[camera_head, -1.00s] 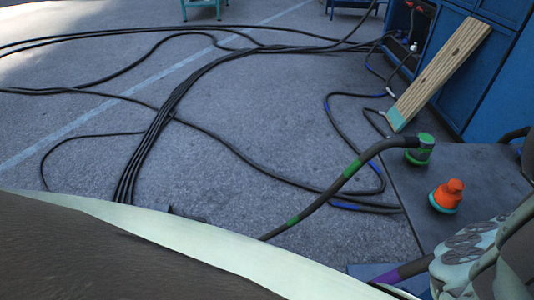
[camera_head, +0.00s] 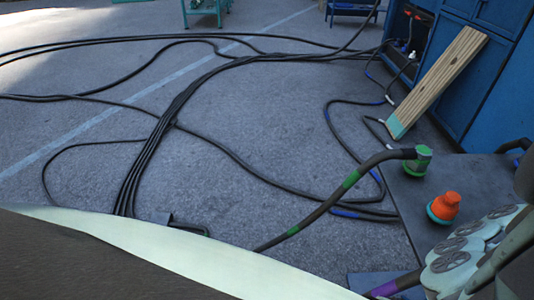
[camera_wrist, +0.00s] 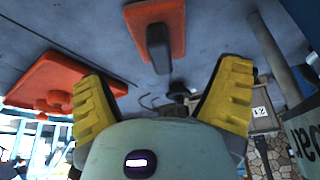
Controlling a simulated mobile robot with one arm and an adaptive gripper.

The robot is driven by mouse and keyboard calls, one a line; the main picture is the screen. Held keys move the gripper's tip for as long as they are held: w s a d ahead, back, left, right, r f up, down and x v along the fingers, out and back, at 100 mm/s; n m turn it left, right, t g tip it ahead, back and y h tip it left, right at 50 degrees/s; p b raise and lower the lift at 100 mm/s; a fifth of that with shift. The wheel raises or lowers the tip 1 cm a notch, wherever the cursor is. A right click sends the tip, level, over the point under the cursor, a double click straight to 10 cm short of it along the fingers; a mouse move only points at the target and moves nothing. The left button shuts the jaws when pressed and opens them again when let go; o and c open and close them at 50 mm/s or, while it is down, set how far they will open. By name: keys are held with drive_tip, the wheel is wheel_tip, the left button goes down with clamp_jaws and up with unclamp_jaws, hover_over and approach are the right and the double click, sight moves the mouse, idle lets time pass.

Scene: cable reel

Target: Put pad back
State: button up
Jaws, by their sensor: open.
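I cannot tell for sure which thing is the pad. In the wrist view, a red-orange plate with a dark grey block or handle (camera_wrist: 158,45) on it lies against a grey surface, ahead of my gripper (camera_wrist: 163,72). A second red-orange piece (camera_wrist: 62,75) with knobs lies to the left, partly behind the left finger. My gripper's yellow fingers are spread wide, with nothing visibly held between them. The fingers do not show in the head view. There, an orange knob-shaped piece on a teal base (camera_head: 444,207) stands on a dark plate (camera_head: 400,190).
A green-ended hose (camera_head: 350,180) reaches over the dark plate. A wooden board (camera_head: 440,80) leans against a blue cabinet (camera_head: 500,75). Black cables (camera_head: 165,125) run across the grey floor. A brown surface with a pale rim (camera_head: 150,245) fills the lower left.

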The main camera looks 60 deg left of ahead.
drive_tip(key=p+v, duration=0.2)
drive_tip(key=v, duration=0.4)
drive_tip(key=shift+a+f+p, duration=0.1)
drive_tip(key=shift+p, duration=0.3)
